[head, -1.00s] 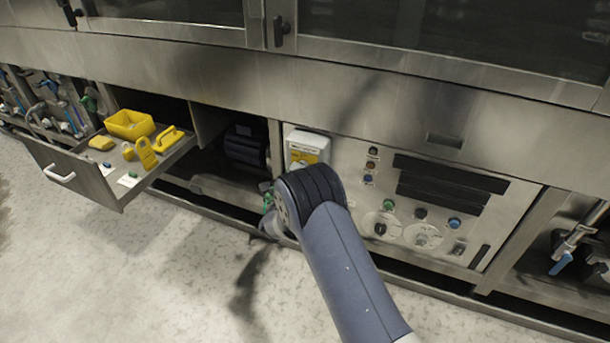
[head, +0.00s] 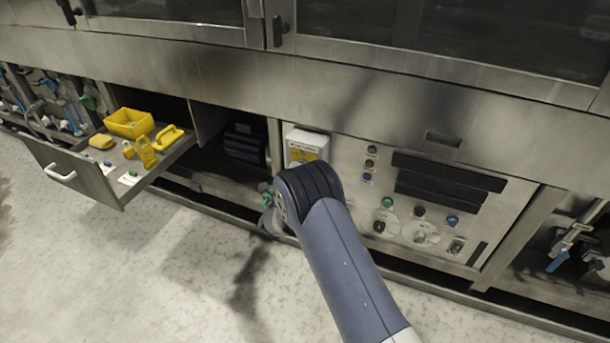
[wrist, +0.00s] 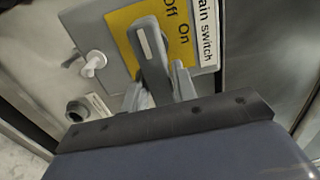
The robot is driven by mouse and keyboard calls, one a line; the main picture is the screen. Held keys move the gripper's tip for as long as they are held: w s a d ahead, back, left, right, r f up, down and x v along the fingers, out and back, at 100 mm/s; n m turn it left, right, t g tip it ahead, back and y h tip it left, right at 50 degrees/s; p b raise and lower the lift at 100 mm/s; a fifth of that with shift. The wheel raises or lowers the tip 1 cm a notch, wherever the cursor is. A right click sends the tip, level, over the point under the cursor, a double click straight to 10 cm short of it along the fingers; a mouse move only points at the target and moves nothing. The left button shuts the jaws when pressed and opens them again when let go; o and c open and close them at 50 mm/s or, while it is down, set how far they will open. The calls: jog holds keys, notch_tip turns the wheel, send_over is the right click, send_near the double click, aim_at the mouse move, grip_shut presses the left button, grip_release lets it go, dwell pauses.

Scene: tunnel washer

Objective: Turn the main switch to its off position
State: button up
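The main switch (wrist: 124,38) is a grey box with a yellow plate marked Off and On and a "main switch" label, seen turned sideways in the wrist view. Its dark grey handle (wrist: 148,45) has a white line and lies across the plate. My gripper (wrist: 160,88) has a finger on each side of the handle, very close to it; I cannot tell whether they press on it. In the head view the switch box (head: 305,138) shows above my arm, which hides the handle and my gripper. Which mark the handle points to is unclear.
A control panel (head: 340,180) with buttons and knobs lies right of the switch. An open drawer (head: 85,178) with a yellow box (head: 130,123) and yellow tags juts out at left. A white peg (wrist: 93,63) sticks out beside the plate. The floor in front is clear.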

jog(key=o, duration=0.3)
jog(key=shift+o, duration=0.2)
jog(key=p+v, duration=0.1)
jog(key=v, duration=0.9)
jog(key=shift+s+p, duration=0.35)
jog(key=shift+s, duration=0.05)
jog(key=shift+w+a, duration=0.1)
jog(key=b+x, duration=0.1)
jog(key=x, duration=0.9)
jog(key=shift+w+b, duration=0.15)
jog(key=shift+b, duration=0.25)
jog(key=shift+w, duration=0.25)
jog(key=shift+s+m, duration=0.1)
jog(key=shift+m, duration=0.2)
